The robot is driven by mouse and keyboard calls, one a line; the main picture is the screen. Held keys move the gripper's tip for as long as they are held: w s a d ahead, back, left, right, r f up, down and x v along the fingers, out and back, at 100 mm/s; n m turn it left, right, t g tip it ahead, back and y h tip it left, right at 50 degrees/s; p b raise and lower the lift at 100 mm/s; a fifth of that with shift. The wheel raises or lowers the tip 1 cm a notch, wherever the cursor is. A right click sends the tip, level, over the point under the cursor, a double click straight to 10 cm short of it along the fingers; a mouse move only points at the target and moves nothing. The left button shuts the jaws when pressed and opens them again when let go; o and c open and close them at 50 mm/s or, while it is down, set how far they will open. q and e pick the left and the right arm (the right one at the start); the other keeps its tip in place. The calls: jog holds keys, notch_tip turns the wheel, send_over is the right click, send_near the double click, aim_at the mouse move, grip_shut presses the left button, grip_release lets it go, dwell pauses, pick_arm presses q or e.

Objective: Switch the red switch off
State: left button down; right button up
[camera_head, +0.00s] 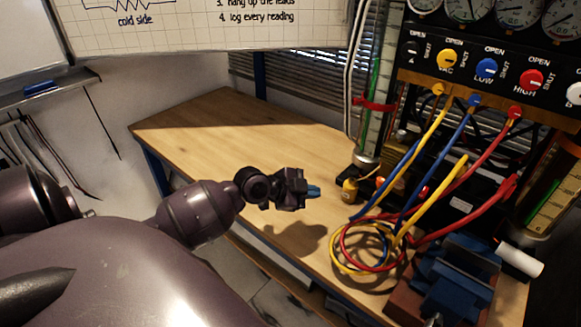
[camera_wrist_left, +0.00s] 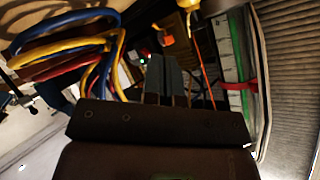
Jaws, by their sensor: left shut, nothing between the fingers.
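My left gripper (camera_head: 313,191) is shut and empty, held above the wooden bench and pointing right toward the gauge rig. Its blue-grey fingers are together in the left wrist view (camera_wrist_left: 163,80). A small red-orange part (camera_head: 389,186) sits low on the rig, a short way right of the fingertips. An orange-red piece (camera_wrist_left: 167,39) shows beyond the fingers in the left wrist view. I cannot tell surely whether either is the red switch, or its on/off position. My right gripper is not in view.
Yellow, blue and red hoses (camera_head: 375,245) loop on the bench (camera_head: 235,130) right of my gripper. A blue vise (camera_head: 458,280) is at front right. Valve knobs, including a red one (camera_head: 531,80), sit above. The bench's left side is clear.

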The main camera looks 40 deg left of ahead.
pick_arm(q)
jog(key=s+d+f+n+t+y+p, duration=0.1)
jog(key=s+d+f+n+y+p, duration=0.3)
jog(key=s+n, duration=0.4)
jog(key=shift+s+d+f+n, duration=0.3)
jog(key=shift+s+d+f, duration=0.35)
jog(key=shift+s+f, duration=0.7)
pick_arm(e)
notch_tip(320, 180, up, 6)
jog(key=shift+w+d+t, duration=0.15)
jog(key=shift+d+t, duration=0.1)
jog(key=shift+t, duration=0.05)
pick_arm(q)
jog(key=shift+s+r, duration=0.2)
jog(key=shift+r, duration=0.1)
